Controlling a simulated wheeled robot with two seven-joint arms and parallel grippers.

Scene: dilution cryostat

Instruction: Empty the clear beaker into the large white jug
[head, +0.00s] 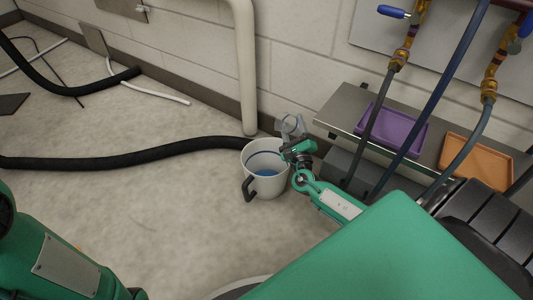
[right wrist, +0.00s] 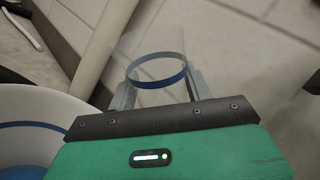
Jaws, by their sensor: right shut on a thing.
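The large white jug (head: 250,185) stands on the floor by the wall, with a dark handle and blue liquid inside. Its rim also shows at the left of the right wrist view (right wrist: 60,97). My right gripper (head: 291,136) is at the jug's back right rim and is shut on the clear beaker (head: 291,122). In the right wrist view the beaker (right wrist: 157,72) sits between the two fingers and shows a blue ring. I cannot tell how much liquid it holds or its exact tilt. My left arm shows at the lower left; its gripper is out of view.
A grey bench (head: 345,122) to the right carries a purple tray (head: 392,128) and an orange tray (head: 476,160). Hoses hang in front of it. A white pipe (head: 244,70) runs down behind the jug. A black hose (head: 120,160) reaches the jug's left; floor in front is clear.

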